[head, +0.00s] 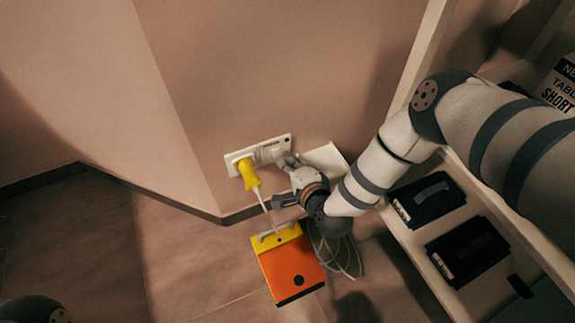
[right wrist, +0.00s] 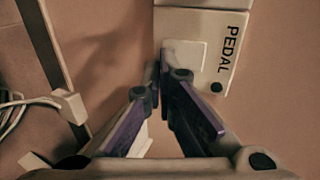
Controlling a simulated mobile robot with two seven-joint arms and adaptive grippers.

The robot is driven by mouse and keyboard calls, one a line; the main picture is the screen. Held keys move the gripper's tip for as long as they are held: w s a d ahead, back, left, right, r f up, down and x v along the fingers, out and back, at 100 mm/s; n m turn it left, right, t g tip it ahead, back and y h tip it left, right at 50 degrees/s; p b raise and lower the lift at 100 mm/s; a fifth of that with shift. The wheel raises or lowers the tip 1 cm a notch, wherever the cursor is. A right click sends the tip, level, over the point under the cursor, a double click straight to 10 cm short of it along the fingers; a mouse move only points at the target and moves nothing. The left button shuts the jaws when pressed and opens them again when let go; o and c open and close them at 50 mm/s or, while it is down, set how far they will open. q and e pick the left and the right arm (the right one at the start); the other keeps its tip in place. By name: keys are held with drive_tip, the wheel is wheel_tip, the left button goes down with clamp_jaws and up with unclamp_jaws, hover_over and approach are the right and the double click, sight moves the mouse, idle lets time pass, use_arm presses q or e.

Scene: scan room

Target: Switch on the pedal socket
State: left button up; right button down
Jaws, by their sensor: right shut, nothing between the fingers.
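The white socket plate (head: 270,150) is on the wall in the head view. In the right wrist view the plate (right wrist: 228,15) carries the word PEDAL, a pale raised rocker (right wrist: 188,58) and a small dark dot. My right gripper (right wrist: 157,72) is shut and empty. Its fingertips are at the left edge of the rocker in that view; I cannot tell whether they touch it. In the head view the right gripper (head: 284,163) is just below the right end of the plate. A yellow plug (head: 247,173) sits at the plate's left end. My left gripper is not in view.
An orange and yellow box (head: 290,262) stands on the floor below the plug. Loose pale cables (head: 345,258) lie beside it. A white shelf (head: 405,240) with black cases (head: 428,200) stands at the right.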

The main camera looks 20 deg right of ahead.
drive_tip(key=shift+w+f, duration=0.15)
drive_tip(key=shift+w, duration=0.3)
